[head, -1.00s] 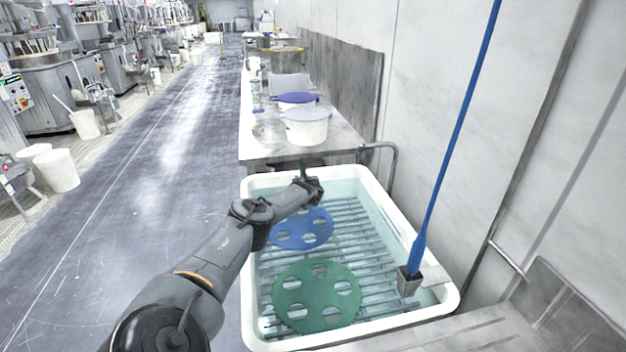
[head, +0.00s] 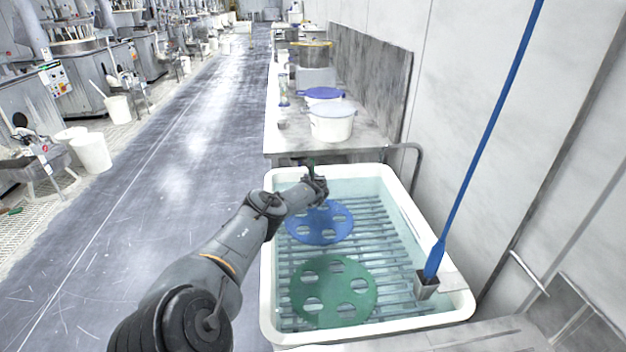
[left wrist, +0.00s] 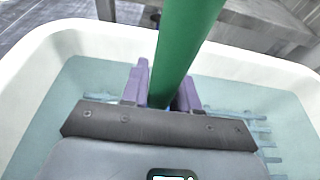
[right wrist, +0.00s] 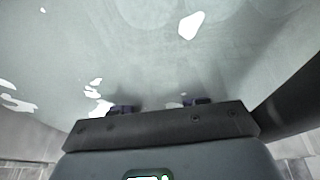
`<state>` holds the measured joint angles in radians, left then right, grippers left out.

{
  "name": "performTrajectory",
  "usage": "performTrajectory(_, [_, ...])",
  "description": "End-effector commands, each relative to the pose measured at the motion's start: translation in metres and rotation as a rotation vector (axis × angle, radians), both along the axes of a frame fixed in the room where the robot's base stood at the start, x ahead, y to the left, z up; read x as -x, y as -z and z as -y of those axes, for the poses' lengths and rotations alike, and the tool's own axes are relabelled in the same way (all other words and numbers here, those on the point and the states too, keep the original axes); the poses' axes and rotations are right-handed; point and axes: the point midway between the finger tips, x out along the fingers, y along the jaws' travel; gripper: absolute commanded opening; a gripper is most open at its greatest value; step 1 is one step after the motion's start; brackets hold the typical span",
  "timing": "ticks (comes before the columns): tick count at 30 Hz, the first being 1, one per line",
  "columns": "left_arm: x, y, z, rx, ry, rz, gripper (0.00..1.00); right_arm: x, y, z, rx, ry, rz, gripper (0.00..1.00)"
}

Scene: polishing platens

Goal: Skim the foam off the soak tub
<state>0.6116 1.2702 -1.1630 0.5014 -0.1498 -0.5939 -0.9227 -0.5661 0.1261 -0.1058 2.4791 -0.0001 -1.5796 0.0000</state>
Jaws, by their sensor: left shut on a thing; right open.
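The soak tub (head: 268,290) is a white-rimmed basin of clear, pale blue-green water. A blue holed disc (head: 320,222) and a green holed disc (head: 334,290) lie in it over a slatted rack; I cannot make out foam. My left gripper (head: 316,186) is over the tub's far left part. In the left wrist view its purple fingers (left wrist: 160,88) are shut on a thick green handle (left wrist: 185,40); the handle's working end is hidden. My right gripper (right wrist: 158,104) shows only in its wrist view, fingers apart and empty, facing a blurry grey surface.
A blue-handled tool (head: 480,135) stands in a grey holder (head: 426,287) at the tub's near right corner, beside the wall. The floor (head: 150,220) at left is clear.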

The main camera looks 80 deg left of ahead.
Motion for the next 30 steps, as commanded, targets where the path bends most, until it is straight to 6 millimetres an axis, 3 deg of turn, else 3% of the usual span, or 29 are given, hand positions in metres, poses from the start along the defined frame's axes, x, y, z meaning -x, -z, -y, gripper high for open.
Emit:
performTrajectory(11, [0.000,-0.016,-0.001,-0.002,-0.001,0.000,0.00,0.005,-0.010,-0.002,-0.003,-0.005,-0.018,0.43])
performTrajectory(30, [0.000,-0.080,-0.001,-0.001,-0.001,-0.001,0.00,0.008,-0.071,-0.010,-0.019,-0.010,-0.019,0.43])
